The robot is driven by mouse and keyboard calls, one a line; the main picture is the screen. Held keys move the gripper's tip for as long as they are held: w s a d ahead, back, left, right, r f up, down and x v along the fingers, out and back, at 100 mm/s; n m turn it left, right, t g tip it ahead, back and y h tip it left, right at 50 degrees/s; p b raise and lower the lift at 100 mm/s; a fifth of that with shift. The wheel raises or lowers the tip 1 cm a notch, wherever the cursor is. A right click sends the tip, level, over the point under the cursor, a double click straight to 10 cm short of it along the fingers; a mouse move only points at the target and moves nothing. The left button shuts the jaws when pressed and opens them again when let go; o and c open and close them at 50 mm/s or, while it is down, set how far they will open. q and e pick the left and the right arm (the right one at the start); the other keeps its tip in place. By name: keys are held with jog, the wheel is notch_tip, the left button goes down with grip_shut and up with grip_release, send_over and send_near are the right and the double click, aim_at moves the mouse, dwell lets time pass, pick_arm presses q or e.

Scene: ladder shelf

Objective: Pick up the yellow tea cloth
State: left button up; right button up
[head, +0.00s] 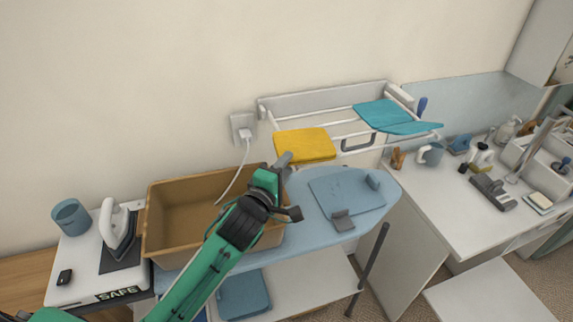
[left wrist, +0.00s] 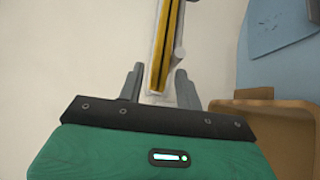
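The yellow tea cloth (head: 305,144) hangs folded over the white wall rack, at its left end. In the left wrist view the cloth (left wrist: 166,45) shows edge-on as a narrow yellow strip with a dark line along it. My left gripper (head: 286,160) is at the cloth's lower left corner in the head view. Its fingers (left wrist: 160,72) are apart, one on each side of the near end of the cloth and rack, with gaps visible. Whether the cloth is deep between them I cannot tell. My right gripper is not in view.
A teal cloth (head: 393,116) hangs further right on the rack (head: 345,101). A brown bin (head: 160,220) stands under my left arm, on or beside the blue ironing board (head: 318,218). A white iron (head: 113,222) and blue cup (head: 71,217) stand left. A cluttered counter (head: 432,190) is at right.

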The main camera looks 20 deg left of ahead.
pick_arm(q)
jog(key=shift+c, duration=0.5)
